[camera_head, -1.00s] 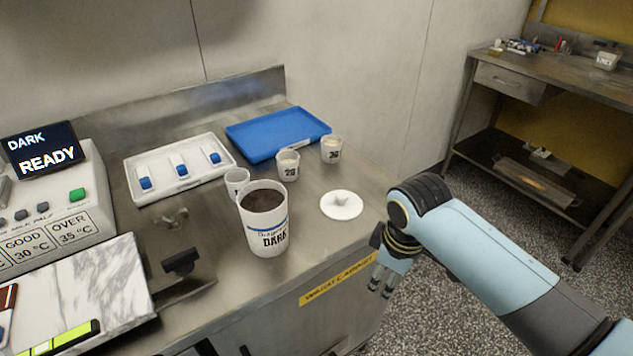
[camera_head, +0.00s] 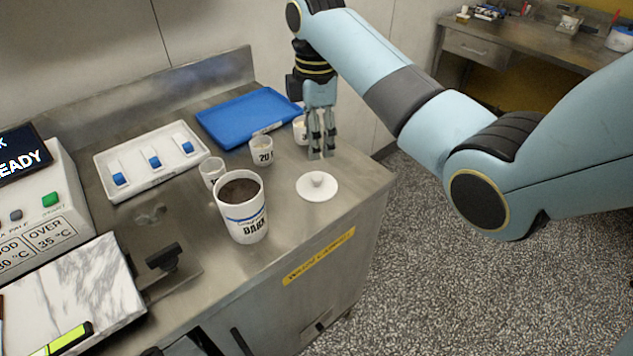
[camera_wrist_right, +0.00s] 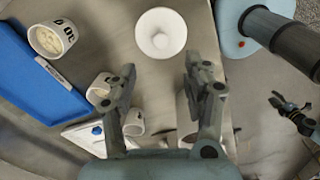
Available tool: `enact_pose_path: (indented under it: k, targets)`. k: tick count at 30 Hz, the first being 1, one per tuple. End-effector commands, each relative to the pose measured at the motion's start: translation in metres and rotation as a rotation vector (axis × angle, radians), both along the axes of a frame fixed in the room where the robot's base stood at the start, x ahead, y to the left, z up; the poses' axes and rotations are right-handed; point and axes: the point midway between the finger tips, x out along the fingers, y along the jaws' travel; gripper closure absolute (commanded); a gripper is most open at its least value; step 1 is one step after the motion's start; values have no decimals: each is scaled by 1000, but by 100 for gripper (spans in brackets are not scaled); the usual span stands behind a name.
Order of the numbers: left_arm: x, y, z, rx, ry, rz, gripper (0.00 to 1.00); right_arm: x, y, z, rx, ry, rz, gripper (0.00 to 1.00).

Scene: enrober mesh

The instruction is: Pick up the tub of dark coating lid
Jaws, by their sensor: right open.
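The white round lid with a small knob (camera_head: 317,187) lies flat on the steel counter, right of the tub. The tub of dark coating (camera_head: 241,207) stands upright and uncovered, with dark brown contents showing. My right gripper (camera_head: 321,155) points down just behind the lid, open and empty, its fingertips above it in height. In the right wrist view the lid (camera_wrist_right: 160,33) lies ahead of the gripper (camera_wrist_right: 160,75), between the lines of its two spread fingers, not touched. My left gripper is not in the head view.
Small white cups (camera_head: 261,150) stand close left of my right gripper; one is partly hidden behind it. A blue tray (camera_head: 225,137) and a white tray (camera_head: 108,162) with blue-ended pieces lie behind. The counter's right edge is near the lid.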

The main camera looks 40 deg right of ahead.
Motion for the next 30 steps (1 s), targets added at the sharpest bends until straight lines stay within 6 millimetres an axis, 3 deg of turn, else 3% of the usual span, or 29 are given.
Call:
enact_pose_path:
  k: [3, 11, 18, 27, 30]
  targets:
    - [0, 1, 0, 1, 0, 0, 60, -1, 1, -22, 0, 4, -1, 50]
    - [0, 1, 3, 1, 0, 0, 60, -2, 0, -46, 0, 2, -2, 50]
    - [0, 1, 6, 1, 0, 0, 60, -3, 0, -83, -1, 1, -3, 50]
    - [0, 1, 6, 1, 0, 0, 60, -2, 0, -90, -1, -2, -3, 50]
    - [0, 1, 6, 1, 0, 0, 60, -2, 0, -90, -1, -2, -3, 62]
